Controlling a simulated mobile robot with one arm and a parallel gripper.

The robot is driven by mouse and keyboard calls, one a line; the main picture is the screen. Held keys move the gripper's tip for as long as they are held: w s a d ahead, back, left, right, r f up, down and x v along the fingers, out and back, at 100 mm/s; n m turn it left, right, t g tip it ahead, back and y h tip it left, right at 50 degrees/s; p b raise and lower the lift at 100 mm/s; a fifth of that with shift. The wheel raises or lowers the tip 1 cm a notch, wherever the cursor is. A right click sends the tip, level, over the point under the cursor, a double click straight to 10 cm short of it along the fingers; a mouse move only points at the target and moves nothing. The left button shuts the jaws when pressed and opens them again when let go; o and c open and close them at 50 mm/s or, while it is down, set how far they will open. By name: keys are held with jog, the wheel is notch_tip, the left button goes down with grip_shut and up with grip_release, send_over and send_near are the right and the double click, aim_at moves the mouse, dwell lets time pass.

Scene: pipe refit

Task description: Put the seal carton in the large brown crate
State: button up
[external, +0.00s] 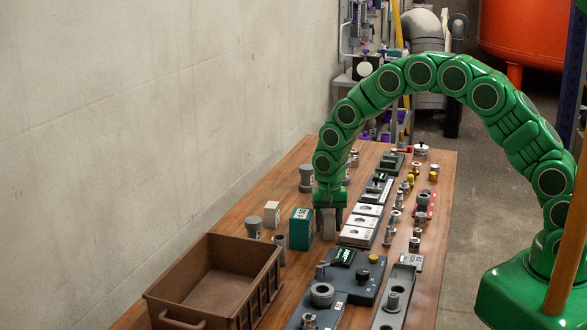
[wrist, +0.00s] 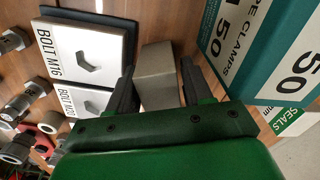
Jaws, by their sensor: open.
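The seal carton (external: 271,214) is a small white box standing on the bench behind and left of the teal pipe clamps box. In the wrist view a white and green carton marked SEALS (wrist: 292,120) shows at the lower right, partly cut off by the teal box (wrist: 262,50). The large brown crate (external: 272,262) stands at the front left of the bench, and its visible inside is empty. My gripper (external: 329,212) points down, open, to the right of the teal box. Its fingers (wrist: 158,72) are on either side of a plain grey-beige block (wrist: 157,62), apparently not gripping it.
The teal box (external: 300,228) stands between my gripper and the seal carton. Grey cylinders (external: 279,248) stand near it. Bolt trays (external: 360,222), fittings and a dark fixture (external: 355,275) fill the right side. A bare wall (external: 150,120) runs along the left.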

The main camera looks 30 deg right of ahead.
aim_at(329, 216)
jog(key=shift+c, duration=0.5)
jog(key=c, duration=0.7)
jog(key=shift+r, duration=0.35)
notch_tip(329, 216, up, 3)
jog(key=shift+s, duration=0.1)
jog(key=s+d+r, duration=0.2)
jog(key=s+r, duration=0.1)
jog(key=s, duration=0.1)
jog(key=s+d+r, duration=0.2)
jog(key=s+r, duration=0.1)
jog(key=s, duration=0.1)
jog(key=s+d+r, duration=0.3)
jog(key=s, duration=0.1)
jog(key=shift+r, duration=0.2)
